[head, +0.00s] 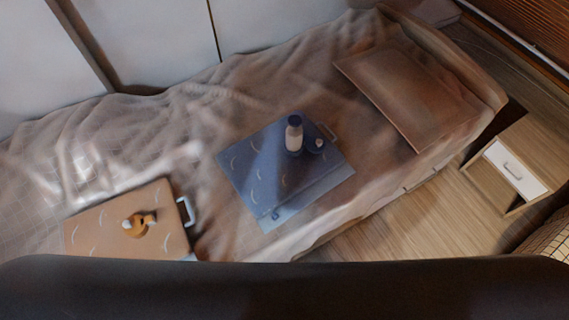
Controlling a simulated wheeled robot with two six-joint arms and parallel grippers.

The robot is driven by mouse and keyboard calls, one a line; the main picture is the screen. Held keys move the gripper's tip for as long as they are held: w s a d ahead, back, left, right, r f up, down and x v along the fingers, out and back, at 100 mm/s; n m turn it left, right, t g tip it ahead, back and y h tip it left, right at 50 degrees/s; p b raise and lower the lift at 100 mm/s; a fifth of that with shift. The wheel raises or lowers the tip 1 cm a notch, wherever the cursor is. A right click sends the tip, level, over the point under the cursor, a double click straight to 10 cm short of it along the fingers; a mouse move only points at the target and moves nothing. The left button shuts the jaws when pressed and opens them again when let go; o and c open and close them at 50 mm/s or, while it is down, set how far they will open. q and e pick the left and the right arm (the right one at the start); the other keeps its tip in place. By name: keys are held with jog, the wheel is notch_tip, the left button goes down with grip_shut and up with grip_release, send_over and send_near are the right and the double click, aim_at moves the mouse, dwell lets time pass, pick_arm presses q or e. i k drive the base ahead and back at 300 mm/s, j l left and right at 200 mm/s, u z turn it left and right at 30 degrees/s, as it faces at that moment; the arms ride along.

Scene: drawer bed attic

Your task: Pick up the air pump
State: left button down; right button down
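I cannot tell for sure which thing is the air pump. A white bottle-like object (293,134) with a dark blue top stands upright on a blue patterned board (246,178) on the bed. A small dark blue round piece (316,145) with a pale spot is right beside it. A small orange object (136,227) with a white part sits on a tan patterned board (92,238) at the lower left. Neither of my grippers is in view.
The bed (190,115) has a rumpled brown cover, with a brown pillow (405,90) at the upper right. A nightstand with a white drawer (515,168) stands to the right. Wooden floor (425,210) is clear between them. The boards have handles. A dark band covers the bottom.

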aim_at(294, 140)
jog(key=k+l, duration=0.15)
jog(key=l, duration=0.2)
jog(key=k+l, duration=0.2)
jog(key=l, duration=0.15)
jog(key=k+l, duration=0.15)
jog(key=l, duration=0.2)
jog(key=k+l, duration=0.2)
jog(key=l, duration=0.15)
jog(key=k+l, duration=0.15)
jog(key=l, duration=0.2)
jog(key=k+l, duration=0.15)
jog(key=l, duration=0.2)
